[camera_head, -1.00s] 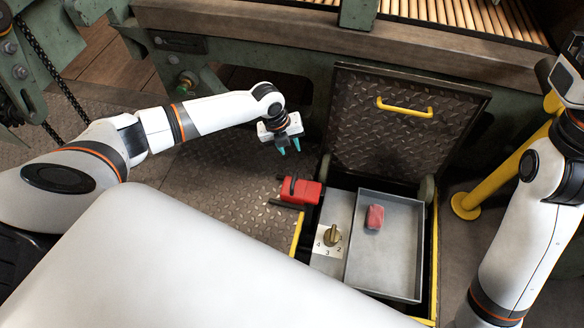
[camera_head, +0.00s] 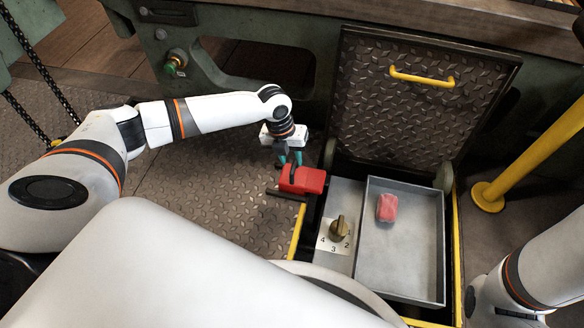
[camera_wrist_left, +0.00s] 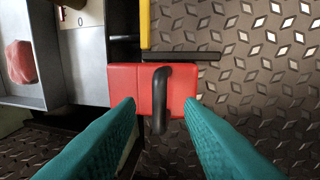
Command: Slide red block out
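The red block (camera_head: 303,180), with a black looped handle (camera_wrist_left: 160,95), sits at the left edge of the open floor compartment, beside a dark flat bar. My left gripper (camera_head: 290,160) is just above it. In the left wrist view the teal fingers (camera_wrist_left: 160,112) are spread apart, one on each side of the block's near part and the handle; I cannot tell whether they touch. The block (camera_wrist_left: 125,88) is also seen there from above. My right arm (camera_head: 530,270) enters at the lower right; its gripper is out of view.
The compartment's treadplate lid (camera_head: 420,105) stands open with a yellow handle (camera_head: 421,78). Inside are a brass knob (camera_head: 339,228) on a numbered plate and a grey tray (camera_head: 400,270) holding a small reddish lump (camera_head: 387,208). A yellow post (camera_head: 530,155) stands at the right.

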